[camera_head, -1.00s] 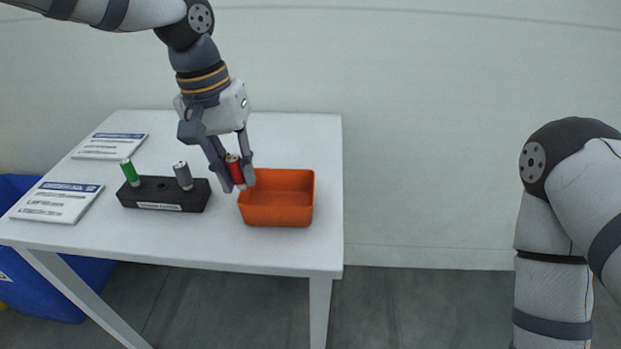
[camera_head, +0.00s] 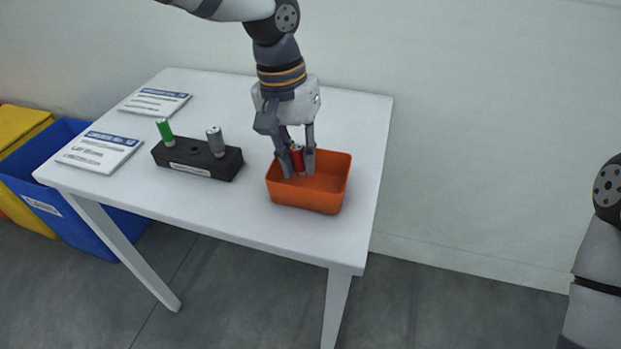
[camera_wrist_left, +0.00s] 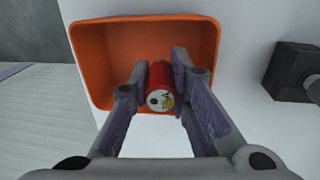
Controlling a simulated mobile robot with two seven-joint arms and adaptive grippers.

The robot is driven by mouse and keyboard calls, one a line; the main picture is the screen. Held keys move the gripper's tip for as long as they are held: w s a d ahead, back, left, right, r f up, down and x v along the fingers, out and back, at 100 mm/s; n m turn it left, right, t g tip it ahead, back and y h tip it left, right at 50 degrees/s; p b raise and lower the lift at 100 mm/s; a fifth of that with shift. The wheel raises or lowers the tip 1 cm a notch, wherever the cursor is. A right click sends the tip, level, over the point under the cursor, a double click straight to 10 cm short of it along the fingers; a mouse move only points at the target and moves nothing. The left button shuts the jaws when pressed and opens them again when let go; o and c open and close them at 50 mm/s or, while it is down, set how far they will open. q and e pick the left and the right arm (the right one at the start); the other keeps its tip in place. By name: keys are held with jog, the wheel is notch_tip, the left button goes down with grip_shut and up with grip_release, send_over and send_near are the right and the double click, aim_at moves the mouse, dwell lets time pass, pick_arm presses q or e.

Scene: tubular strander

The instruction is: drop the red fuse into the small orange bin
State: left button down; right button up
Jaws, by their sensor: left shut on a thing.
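The red fuse (camera_head: 297,158) is held between the fingers of my left gripper (camera_head: 298,172). In the left wrist view the red fuse (camera_wrist_left: 160,86) sits between both fingertips, its pale end facing the camera. The small orange bin (camera_head: 308,196) stands on the white table near its right side. In the left wrist view the orange bin (camera_wrist_left: 92,62) lies beneath the fuse, which shows over its opening. Whether the fuse touches the bin floor I cannot tell. My right gripper is out of view.
A black fuse block (camera_head: 197,162) with a green fuse (camera_head: 165,131) and a grey fuse (camera_head: 216,141) stands left of the bin. Two printed cards lie on the table (camera_head: 230,215) at left. Blue (camera_head: 62,160) and yellow (camera_head: 22,125) bins stand on the floor.

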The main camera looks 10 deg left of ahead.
pick_arm(q)
jog(key=shift+r, duration=0.1)
jog(key=c, duration=1.4)
grip_release()
jog(key=r, duration=0.4)
jog(key=a+r, duration=0.1)
jog(key=r, duration=0.7)
jog(key=shift+a, duration=0.25)
jog(key=shift+f, duration=0.1)
